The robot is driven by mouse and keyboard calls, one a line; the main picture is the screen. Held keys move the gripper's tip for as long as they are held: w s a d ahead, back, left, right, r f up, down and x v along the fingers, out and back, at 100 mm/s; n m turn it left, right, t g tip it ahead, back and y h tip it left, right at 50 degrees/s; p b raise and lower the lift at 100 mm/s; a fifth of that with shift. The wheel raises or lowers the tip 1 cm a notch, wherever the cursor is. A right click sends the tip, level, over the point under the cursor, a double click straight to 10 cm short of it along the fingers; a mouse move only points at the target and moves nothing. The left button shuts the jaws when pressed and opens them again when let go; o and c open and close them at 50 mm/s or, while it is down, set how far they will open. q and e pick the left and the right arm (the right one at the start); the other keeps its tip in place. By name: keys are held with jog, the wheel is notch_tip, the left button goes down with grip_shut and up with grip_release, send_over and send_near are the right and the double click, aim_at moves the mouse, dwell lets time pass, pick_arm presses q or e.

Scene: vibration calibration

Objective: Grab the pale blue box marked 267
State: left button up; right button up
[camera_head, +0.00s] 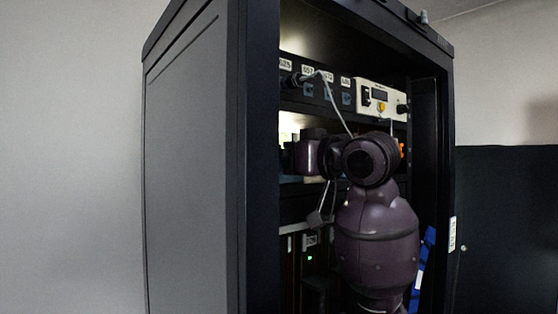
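I cannot pick out a pale blue box marked 267. Small blue pieces (328,93) sit under white number labels on a dark panel (292,100) in the rack, and the numbers are too small to read surely. A dark purple arm of mine (377,240), seemingly the right one, reaches up in front of the rack opening and hides much of the shelves behind it. Its fingertips cannot be made out clearly, so I cannot tell whether that gripper is open or shut. My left gripper is not in view.
A tall black rack cabinet (195,160) stands open at the front. A blue strip (424,262) is at the lower right.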

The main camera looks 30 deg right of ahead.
jog(key=shift+w, duration=0.4)
jog(key=c, duration=1)
